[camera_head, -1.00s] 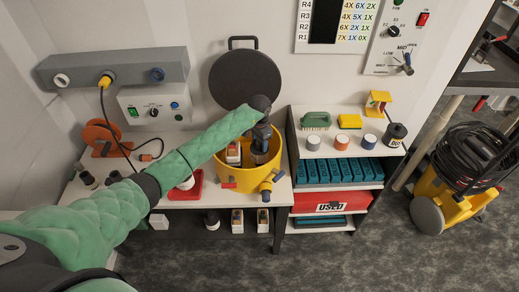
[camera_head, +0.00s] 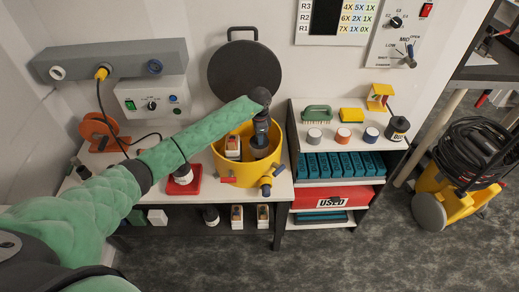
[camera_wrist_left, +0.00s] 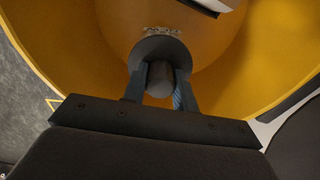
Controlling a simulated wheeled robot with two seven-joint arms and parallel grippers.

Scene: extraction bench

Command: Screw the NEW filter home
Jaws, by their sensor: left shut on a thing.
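My left gripper (camera_head: 262,143) reaches down into the yellow tub (camera_head: 281,176), fingers pointing down. In the left wrist view its two fingers (camera_wrist_left: 160,84) are shut on the grey stub of a dark round filter (camera_wrist_left: 160,48). The filter is inside the tub, near its inner wall; in the head view it shows partly, as a dark cylinder (camera_head: 259,153) below the fingers. I cannot tell how its lower end sits. My right gripper is not in view.
A white-and-orange container (camera_head: 233,147) stands in the tub, left of the gripper. The round black lid (camera_head: 245,75) stands behind it. A red tray with a jar (camera_head: 183,177) is to the left. A shelf with blue items (camera_head: 340,163) is close on the right.

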